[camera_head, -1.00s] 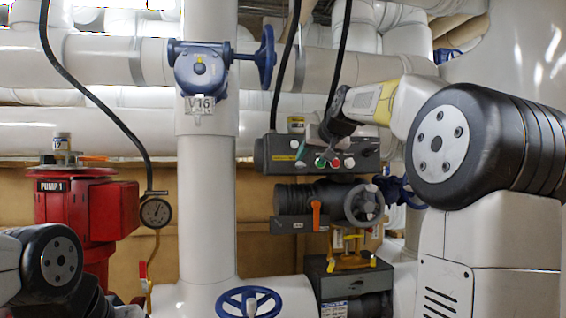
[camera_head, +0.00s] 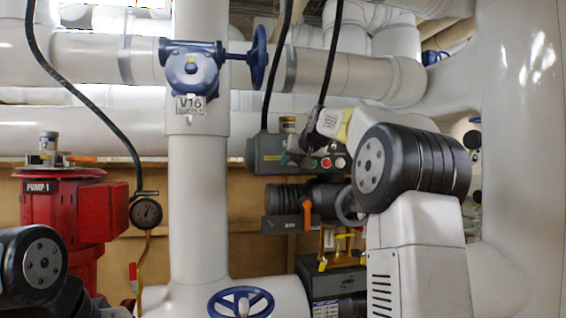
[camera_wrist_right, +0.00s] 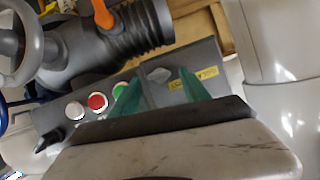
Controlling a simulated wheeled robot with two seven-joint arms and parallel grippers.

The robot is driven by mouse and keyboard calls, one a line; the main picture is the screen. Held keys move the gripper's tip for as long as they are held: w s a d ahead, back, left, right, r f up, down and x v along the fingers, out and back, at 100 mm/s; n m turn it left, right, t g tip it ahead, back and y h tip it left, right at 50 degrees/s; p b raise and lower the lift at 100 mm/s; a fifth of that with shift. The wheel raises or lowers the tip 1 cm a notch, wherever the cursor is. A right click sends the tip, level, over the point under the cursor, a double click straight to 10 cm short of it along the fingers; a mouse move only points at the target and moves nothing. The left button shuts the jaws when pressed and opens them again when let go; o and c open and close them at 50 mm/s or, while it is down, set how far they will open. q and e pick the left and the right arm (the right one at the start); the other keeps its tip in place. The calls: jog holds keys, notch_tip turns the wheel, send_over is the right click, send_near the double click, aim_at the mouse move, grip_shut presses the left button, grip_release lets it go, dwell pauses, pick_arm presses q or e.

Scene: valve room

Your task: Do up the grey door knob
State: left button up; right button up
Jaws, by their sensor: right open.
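A small grey knob (camera_wrist_right: 159,74) sits on the face of the dark grey control box (camera_wrist_right: 222,62), beside a yellow label, in the right wrist view. My right gripper (camera_wrist_right: 160,80) is open, its two greenish fingers on either side of the knob; I cannot tell whether they touch it. In the head view the right gripper (camera_head: 291,157) is in front of the control box (camera_head: 266,153) and hides the knob. Green (camera_wrist_right: 120,89), red (camera_wrist_right: 97,101) and white (camera_wrist_right: 75,111) buttons are in a row beside the knob. My left gripper is out of view.
A grey handwheel valve (camera_wrist_right: 22,45) with an orange lever (camera_head: 307,214) is directly below the box. Black cables (camera_head: 276,70) rise from the box. A white vertical pipe (camera_head: 198,210) stands left, beyond it a red pump (camera_head: 62,215). Yellow-handled fittings (camera_head: 340,245) are lower down.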

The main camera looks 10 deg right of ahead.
grip_shut()
jog(key=shift+d, duration=0.1)
jog(key=shift+d+f+m+y, duration=0.1)
jog(key=shift+d+m+y, duration=0.1)
jog(key=shift+m+y, duration=0.7)
jog(key=m, duration=0.1)
jog(key=m+y, duration=0.2)
jog(key=m, duration=0.1)
jog(key=shift+d+f+t, duration=0.25)
jog(key=shift+d+t, duration=0.05)
jog(key=shift+t, duration=0.1)
jog(key=m, duration=0.1)
jog(key=m+y, duration=0.1)
jog(key=m, duration=0.1)
jog(key=shift+d+f+m+t, duration=0.1)
jog(key=shift+f+m+t, duration=0.2)
jog(key=shift+t, duration=0.1)
jog(key=shift+f+m+t+y, duration=0.15)
jog(key=shift+m+t+y, duration=0.5)
jog(key=shift+m, duration=0.85)
